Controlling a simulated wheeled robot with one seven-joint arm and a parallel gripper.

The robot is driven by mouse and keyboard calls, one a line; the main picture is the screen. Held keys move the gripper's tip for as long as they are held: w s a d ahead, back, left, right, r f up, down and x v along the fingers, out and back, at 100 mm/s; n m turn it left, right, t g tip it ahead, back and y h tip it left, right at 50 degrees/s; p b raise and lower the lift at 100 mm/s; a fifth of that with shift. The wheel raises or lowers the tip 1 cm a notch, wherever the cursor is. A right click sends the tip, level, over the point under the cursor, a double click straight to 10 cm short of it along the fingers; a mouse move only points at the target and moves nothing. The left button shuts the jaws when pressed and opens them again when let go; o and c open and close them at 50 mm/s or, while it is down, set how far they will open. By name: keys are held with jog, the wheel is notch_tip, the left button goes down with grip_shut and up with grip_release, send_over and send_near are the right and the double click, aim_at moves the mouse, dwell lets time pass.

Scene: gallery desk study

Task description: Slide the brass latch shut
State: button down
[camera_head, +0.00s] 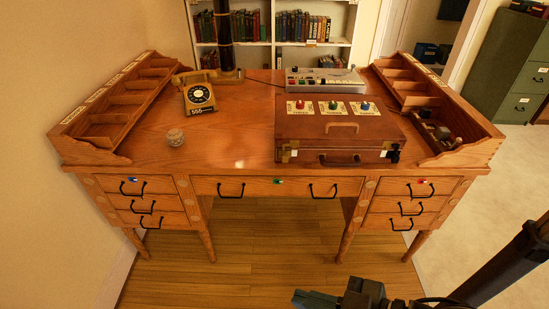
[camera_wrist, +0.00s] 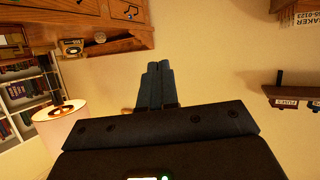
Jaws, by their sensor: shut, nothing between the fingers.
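A brown wooden case (camera_head: 340,137) with a handle lies closed on the right half of the desk. A small brass-coloured fitting (camera_head: 288,153) sits at its front left corner, and a dark fitting (camera_head: 394,153) at its front right. Which of these is the brass latch, and how far it is slid, is too small to tell. My gripper (camera_head: 300,298) is low at the bottom of the head view, in front of the desk and well apart from the case. In the wrist view my gripper (camera_wrist: 158,68) is shut and empty, with no latch near its fingertips.
A bookshelf (camera_head: 340,20) stands behind. The wrist view shows a lit lamp (camera_wrist: 60,125) and a labelled wall rack (camera_wrist: 295,97). Floor before the desk is clear.

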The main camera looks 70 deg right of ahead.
jog(key=w+d+f+m+g+h+b, duration=0.1)
jog(key=w+d+f+g+h+b, duration=0.15)
jog(key=w+d+f, duration=0.45)
jog(key=w+d+f+m+g+h+b, duration=0.1)
jog(key=w+d+f+m+g+h, duration=0.15)
jog(key=w+d+f, duration=0.5)
jog(key=w+d+f+m+g+h+b, duration=0.2)
jog(key=w+d+f+m+g+b, duration=0.15)
jog(key=w+d, duration=0.55)
jog(key=w+d+r+m+g+b, duration=0.1)
jog(key=w+d+r+m+g, duration=0.1)
jog(key=r, duration=0.3)
jog(key=w+d+r+m+g+y+b, duration=0.1)
jog(key=w+d+r+m+g, duration=0.1)
jog(key=d+r, duration=0.3)
jog(key=w+d+r+m+g+b, duration=0.1)
jog(key=w+d+r+m+g, duration=0.2)
jog(key=d+r+m+g, duration=0.1)
jog(key=shift+r+g, duration=0.35)
jog(key=shift+r, duration=0.55)
